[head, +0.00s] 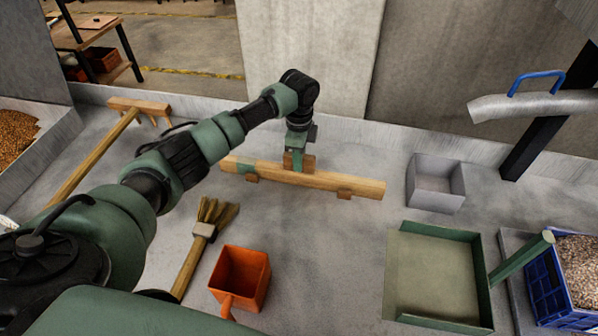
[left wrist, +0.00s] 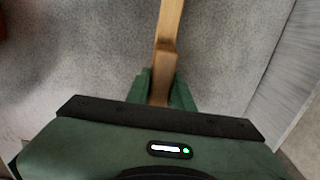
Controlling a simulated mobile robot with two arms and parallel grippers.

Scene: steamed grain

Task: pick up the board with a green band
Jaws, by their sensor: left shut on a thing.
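The board with a green band (head: 335,182) is a long wooden bar with small blocks along it. It lies across the middle of the head view, with the green band near its left end. My left gripper (head: 297,163) reaches down from above and is shut on the board near its middle. In the left wrist view the board (left wrist: 169,28) runs up from between the green fingers (left wrist: 159,92). I cannot tell whether the board touches the grey surface. My right gripper is not in view.
A wooden rake (head: 95,157) and a brush (head: 203,229) lie left. An orange scoop (head: 240,272) is at front. A grey box (head: 435,188), a green pan (head: 398,270) and a blue grain crate (head: 543,293) stand right. A wall is behind.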

